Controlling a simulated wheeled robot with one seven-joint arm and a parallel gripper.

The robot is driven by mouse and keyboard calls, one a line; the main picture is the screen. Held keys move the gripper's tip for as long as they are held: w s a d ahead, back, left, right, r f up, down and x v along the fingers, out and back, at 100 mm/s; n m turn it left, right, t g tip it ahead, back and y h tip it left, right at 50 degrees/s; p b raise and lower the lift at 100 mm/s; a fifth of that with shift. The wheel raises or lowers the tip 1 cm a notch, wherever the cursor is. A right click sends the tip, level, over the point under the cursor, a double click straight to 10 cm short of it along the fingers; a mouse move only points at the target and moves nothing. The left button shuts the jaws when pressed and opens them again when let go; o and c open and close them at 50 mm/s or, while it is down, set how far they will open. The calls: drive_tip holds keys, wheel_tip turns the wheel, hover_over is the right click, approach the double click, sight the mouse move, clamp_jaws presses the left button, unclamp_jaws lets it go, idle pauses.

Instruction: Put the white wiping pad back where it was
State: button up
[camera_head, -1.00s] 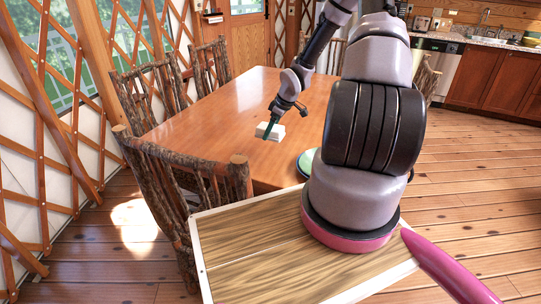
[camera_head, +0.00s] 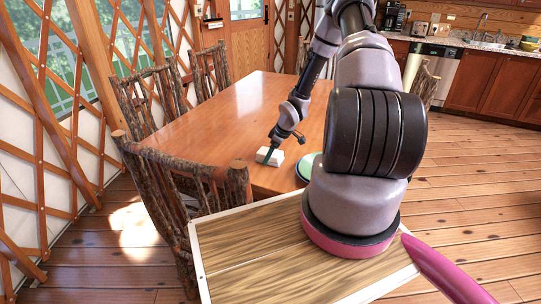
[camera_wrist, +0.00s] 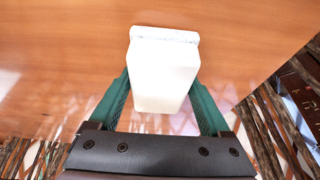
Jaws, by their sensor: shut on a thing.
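The white wiping pad (camera_head: 270,156) is at the near part of the wooden table, and it fills the middle of the wrist view (camera_wrist: 164,72). My gripper (camera_head: 267,155) is shut on the pad, with a green finger on each side of it in the wrist view (camera_wrist: 163,100). The pad is over the tabletop close to its near edge. I cannot tell whether it touches the wood or hangs just above it.
The wooden table (camera_head: 225,118) is mostly bare. A green-rimmed round dish (camera_head: 304,166) lies right of the pad, partly hidden by my arm. A rough-branch chair (camera_head: 185,195) stands close at the near left edge. More chairs (camera_head: 150,98) stand along the far left side.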

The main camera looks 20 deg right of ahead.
drive_tip(key=o, duration=1.4)
drive_tip(key=v, duration=1.2)
drive_tip(key=s+a+r+m+h, duration=0.1)
drive_tip(key=s+r+m+h, duration=0.15)
drive_tip(key=r, duration=0.95)
drive_tip(key=s+a+r+m+h, duration=0.1)
drive_tip(key=s+r+m+h, duration=0.2)
drive_tip(key=r, duration=1)
drive_tip(key=s+a+r+m+t+y, duration=0.1)
drive_tip(key=s+a+r+m, duration=0.1)
drive_tip(key=s+r, duration=0.3)
drive_tip(key=s+a+r+m+t+y, duration=0.1)
drive_tip(key=s+a+r+m+y, duration=0.1)
drive_tip(key=s+a+r, duration=0.3)
drive_tip(key=s+a+r+m+t+y, duration=0.1)
drive_tip(key=s+a+r+m, duration=0.2)
drive_tip(key=s+r, duration=0.4)
drive_tip(key=shift+s+a+r+m+t+y, duration=0.15)
drive_tip(key=shift+s+a+m+t, duration=0.1)
drive_tip(key=shift+s, duration=0.45)
drive_tip(key=shift+s+a+m+t+y, duration=0.15)
drive_tip(key=shift+s+a, duration=0.1)
drive_tip(key=shift+s, duration=0.45)
